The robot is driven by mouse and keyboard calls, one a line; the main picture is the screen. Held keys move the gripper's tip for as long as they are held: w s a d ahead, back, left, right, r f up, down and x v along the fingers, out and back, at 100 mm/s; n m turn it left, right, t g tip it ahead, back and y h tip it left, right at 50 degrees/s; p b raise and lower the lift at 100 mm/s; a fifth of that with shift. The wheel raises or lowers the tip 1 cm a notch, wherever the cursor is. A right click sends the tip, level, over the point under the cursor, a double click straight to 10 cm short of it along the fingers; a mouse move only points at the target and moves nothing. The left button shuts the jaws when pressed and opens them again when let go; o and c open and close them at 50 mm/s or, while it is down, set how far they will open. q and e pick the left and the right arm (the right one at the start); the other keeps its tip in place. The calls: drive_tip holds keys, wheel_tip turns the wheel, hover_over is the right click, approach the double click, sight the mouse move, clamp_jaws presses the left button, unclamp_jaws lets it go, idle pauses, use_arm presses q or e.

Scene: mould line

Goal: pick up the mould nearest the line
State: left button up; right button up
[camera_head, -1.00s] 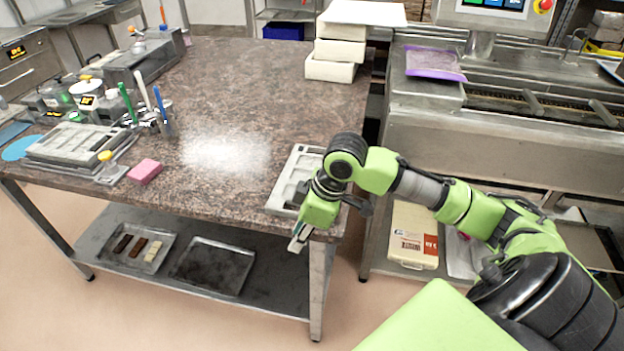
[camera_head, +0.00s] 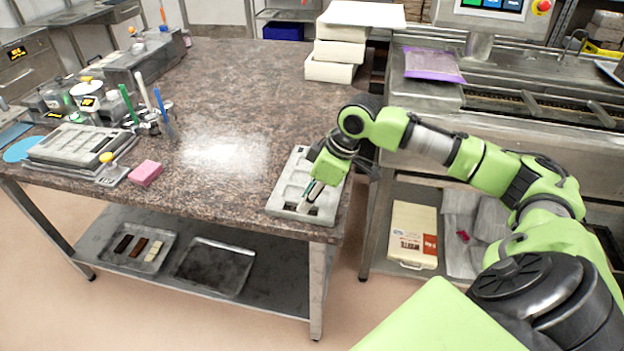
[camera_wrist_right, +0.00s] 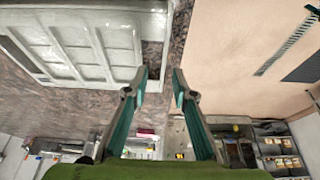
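A pale grey mould (camera_head: 292,178) with several rectangular cavities lies at the right edge of the stone-topped table (camera_head: 235,120), on the side by the line (camera_head: 480,140). My right gripper (camera_head: 308,201) is over the mould's near right part and hides some of it. My left gripper is not in view.
Other grey moulds (camera_head: 75,143) are stacked at the table's left, near a pink block (camera_head: 146,173) and a pen cup. A gap separates table and line. The table's middle is clear.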

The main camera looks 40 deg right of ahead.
sight(298, 214)
drive_tip(key=shift+a+f, duration=0.25)
drive_tip(key=shift+f, duration=0.05)
drive_tip(key=p+x, duration=0.1)
drive_tip(key=x, duration=0.2)
drive_tip(key=shift+w+a+f, duration=0.1)
drive_tip(key=shift+a+f, duration=0.15)
drive_tip(key=shift+w+a+f, duration=0.1)
drive_tip(key=shift+f, duration=0.35)
drive_tip(key=shift+f+p, duration=0.1)
drive_tip(key=shift+p, duration=0.4)
clamp_jaws()
